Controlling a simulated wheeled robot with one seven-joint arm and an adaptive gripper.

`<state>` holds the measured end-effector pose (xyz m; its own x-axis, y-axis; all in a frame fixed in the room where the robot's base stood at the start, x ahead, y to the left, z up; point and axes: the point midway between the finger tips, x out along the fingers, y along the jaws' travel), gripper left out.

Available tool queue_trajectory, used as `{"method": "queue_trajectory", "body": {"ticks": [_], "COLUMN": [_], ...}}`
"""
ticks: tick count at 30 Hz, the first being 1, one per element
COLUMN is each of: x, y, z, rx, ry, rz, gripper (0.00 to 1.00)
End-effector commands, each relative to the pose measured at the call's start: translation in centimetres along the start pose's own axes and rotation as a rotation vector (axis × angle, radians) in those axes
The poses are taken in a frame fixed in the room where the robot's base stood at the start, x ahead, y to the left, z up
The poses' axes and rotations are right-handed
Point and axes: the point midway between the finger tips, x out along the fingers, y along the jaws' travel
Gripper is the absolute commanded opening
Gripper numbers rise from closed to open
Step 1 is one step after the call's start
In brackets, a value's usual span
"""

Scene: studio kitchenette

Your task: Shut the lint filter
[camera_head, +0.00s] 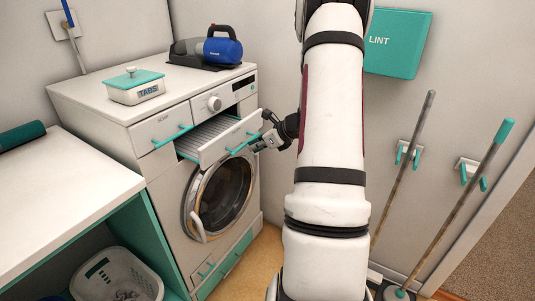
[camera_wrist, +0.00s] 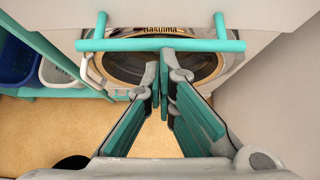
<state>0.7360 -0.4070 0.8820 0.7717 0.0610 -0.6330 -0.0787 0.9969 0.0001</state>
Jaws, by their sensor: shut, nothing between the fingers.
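The lint filter is the drawer (camera_head: 222,146) at the top of the white front-loading machine (camera_head: 163,190). It is pulled out, with its teal interior showing behind a white front panel. A teal bar handle (camera_head: 243,143) runs across that panel; the handle also spans the top of the wrist view (camera_wrist: 160,45). My gripper (camera_head: 262,142) is close to the right end of the drawer front in the head view. In the wrist view its teal-padded fingers (camera_wrist: 163,75) are together and empty, just below the handle in the picture. I cannot tell whether they touch it.
A smaller closed drawer (camera_head: 168,138) is left of the filter. The round door (camera_head: 220,195) is below. A tabs box (camera_head: 134,87) and a blue handheld vacuum (camera_head: 222,48) stand on top. A teal LINT box (camera_head: 397,42) and long-handled tools (camera_head: 403,170) are at right.

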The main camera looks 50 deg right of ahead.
Motion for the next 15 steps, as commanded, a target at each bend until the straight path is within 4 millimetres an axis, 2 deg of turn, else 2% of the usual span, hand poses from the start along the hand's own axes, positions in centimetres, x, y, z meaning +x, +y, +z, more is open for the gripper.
{"method": "queue_trajectory", "body": {"ticks": [1,6,15], "x": [1.4,4.6,8.1], "y": [0.1,0.1,0.0], "z": [0.8,3.5,6.5], "rx": [-0.005,-0.004,-0.002], "ry": [0.000,0.000,0.002], "rz": [0.003,0.002,0.001], "gripper": [0.00,0.00,0.00]}}
